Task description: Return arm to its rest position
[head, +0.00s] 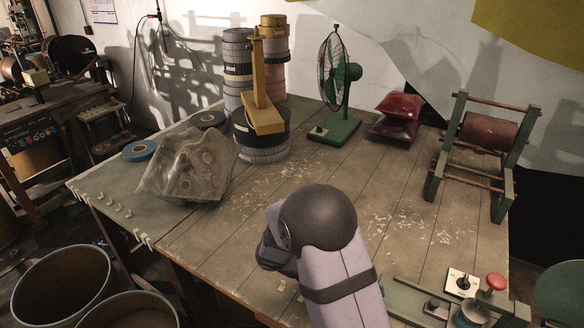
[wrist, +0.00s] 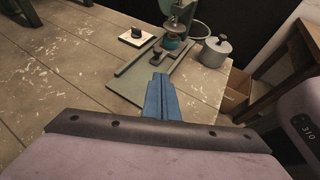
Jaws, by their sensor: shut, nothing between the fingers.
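My gripper's blue fingers (wrist: 160,82) show in the wrist view, closed together with nothing between them. They point out over the worktable (wrist: 75,70), toward a green machine base (wrist: 140,80). How high they are above the table is hard to tell. In the head view my arm's lilac link and dark round joint stand at the bottom middle, over the front part of the worktable (head: 215,235). The gripper itself is hidden in that view.
A green fan (head: 340,95), red packets (head: 396,115) and a roller stand (head: 480,140) are at the back and right. A clear plastic bag (head: 185,168) and stacked rolls (head: 240,65) stand left. A red-knobbed press (head: 495,283) is near right. The table's middle is free.

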